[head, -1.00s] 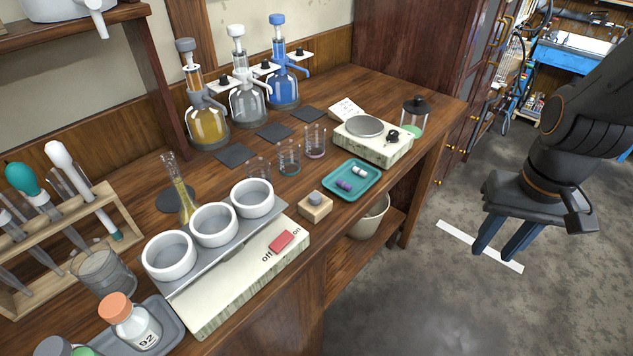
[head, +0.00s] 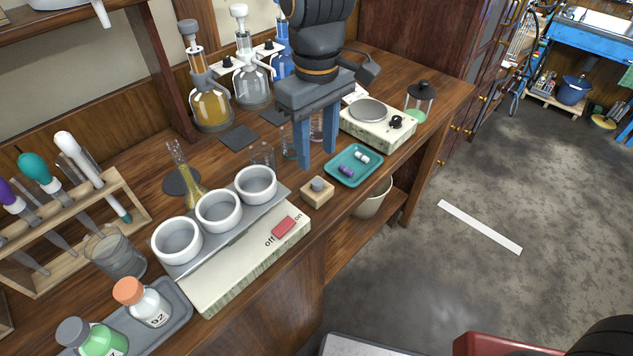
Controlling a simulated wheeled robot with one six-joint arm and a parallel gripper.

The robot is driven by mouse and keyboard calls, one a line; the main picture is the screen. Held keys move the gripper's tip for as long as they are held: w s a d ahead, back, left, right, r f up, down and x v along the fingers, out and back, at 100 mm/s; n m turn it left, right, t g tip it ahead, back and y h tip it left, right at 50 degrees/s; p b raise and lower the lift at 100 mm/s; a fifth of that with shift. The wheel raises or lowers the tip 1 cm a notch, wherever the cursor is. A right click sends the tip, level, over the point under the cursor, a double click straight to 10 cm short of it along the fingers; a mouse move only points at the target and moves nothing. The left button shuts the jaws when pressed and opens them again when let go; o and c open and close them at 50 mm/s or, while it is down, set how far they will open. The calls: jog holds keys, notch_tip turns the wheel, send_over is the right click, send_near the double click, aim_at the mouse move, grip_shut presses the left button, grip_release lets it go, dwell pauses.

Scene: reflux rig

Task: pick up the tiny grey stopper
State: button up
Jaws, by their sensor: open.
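The tiny grey stopper (head: 317,184) sits on top of a small wooden block (head: 317,194) near the front edge of the bench, between the heating unit and the teal tray. My gripper (head: 316,166) is open and points down, with its two blue fingers spread apart. In the picture the fingertips lie just above and behind the stopper, one on either side of its line. Nothing is between the fingers. The exact height of the fingertips over the bench is hard to tell. The stopper is fully visible.
A teal tray (head: 373,176) with small vials is right of the block. The heating unit (head: 252,262) with three white wells (head: 219,211) is at left. A balance (head: 378,123) is behind the tray.

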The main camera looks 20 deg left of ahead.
aim_at(317, 182)
jog(key=shift+s+a+f, duration=0.1)
jog(key=shift+a+f, duration=0.1)
jog(key=shift+f, duration=0.15)
jog(key=shift+d+f+p, duration=0.15)
jog(key=shift+f+p, duration=0.35)
jog(key=shift+f, duration=1.25)
jog(key=shift+d+f+p, duration=0.1)
jog(key=shift+f+p, duration=0.4)
jog(key=shift+f, duration=1.25)
jog(key=shift+c, duration=0.4)
grip_shut()
